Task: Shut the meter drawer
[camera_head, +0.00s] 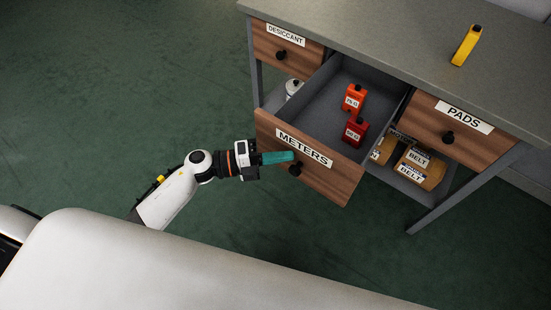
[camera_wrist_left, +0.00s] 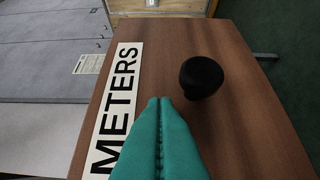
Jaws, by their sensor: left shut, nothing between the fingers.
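The meter drawer (camera_head: 325,178) is pulled out from the middle of the bench, with a wood front labelled METERS and a black knob (camera_head: 296,168). An orange meter (camera_head: 353,98) and a red meter (camera_head: 355,131) stand inside it. My left gripper (camera_head: 292,157) is shut and empty, its teal fingers at the drawer front beside the knob and by the label. In the left wrist view the closed fingertips (camera_wrist_left: 160,100) lie between the METERS label (camera_wrist_left: 118,100) and the knob (camera_wrist_left: 202,76). I cannot tell whether they touch the wood. My right gripper is not in view.
The DESICCANT drawer (camera_head: 287,50) on the left and the PADS drawer (camera_head: 462,132) on the right are shut. The green floor in front is clear.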

